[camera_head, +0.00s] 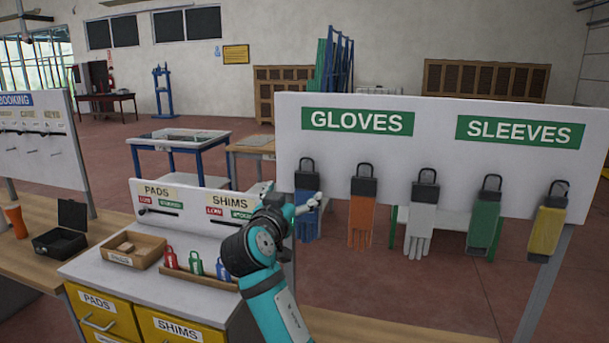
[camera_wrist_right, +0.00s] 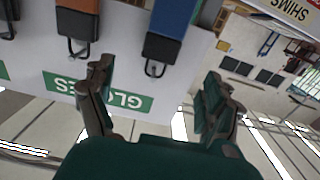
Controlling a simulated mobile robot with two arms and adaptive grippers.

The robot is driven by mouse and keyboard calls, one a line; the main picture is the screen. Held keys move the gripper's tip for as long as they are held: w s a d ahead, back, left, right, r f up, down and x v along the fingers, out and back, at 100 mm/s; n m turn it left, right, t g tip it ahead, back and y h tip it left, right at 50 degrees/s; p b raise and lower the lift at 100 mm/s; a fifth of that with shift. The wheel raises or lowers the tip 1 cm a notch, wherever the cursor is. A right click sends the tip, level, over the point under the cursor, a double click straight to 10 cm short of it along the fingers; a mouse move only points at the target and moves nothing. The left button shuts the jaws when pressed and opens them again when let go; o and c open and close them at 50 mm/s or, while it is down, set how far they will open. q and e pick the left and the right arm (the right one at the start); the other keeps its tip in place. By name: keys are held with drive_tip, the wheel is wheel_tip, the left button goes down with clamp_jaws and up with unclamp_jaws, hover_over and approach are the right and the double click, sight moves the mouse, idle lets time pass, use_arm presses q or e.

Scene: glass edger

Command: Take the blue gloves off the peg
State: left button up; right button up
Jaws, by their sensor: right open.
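The blue gloves (camera_head: 307,222) hang by a dark cuff and loop at the left end of the white board, under the green GLOVES sign (camera_head: 358,121). In the upside-down wrist view, the blue gloves (camera_wrist_right: 168,22) show at the top, with the black loop (camera_wrist_right: 156,66) pointing down. My right gripper (camera_head: 294,202) is in front of the blue gloves and partly covers them. Its fingers are spread and empty, and in the wrist view (camera_wrist_right: 160,76) the loop lies between them in the picture. I cannot tell the remaining depth gap. My left gripper is not in view.
Orange gloves (camera_head: 361,220) hang just right of the blue ones, then white gloves (camera_head: 419,230) and green (camera_head: 482,228) and yellow (camera_head: 547,230) sleeves. A lower PADS and SHIMS panel (camera_head: 150,214) and a cabinet with a wooden tray (camera_head: 135,251) and small coloured items stand left.

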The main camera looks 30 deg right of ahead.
sight(305, 176)
drive_tip(key=p+x, duration=0.3)
drive_tip(key=x, duration=0.6)
drive_tip(key=shift+w+d+r+p, duration=0.1)
drive_tip(key=shift+w+r+p, duration=0.05)
drive_tip(key=shift+p, duration=0.25)
drive_tip(key=shift+w+d, duration=0.45)
drive_tip(key=shift+d, duration=0.1)
drive_tip(key=shift+c, duration=0.2)
drive_tip(key=c, duration=1.2)
drive_tip(key=shift+r, duration=0.4)
drive_tip(key=shift+v, duration=3.8)
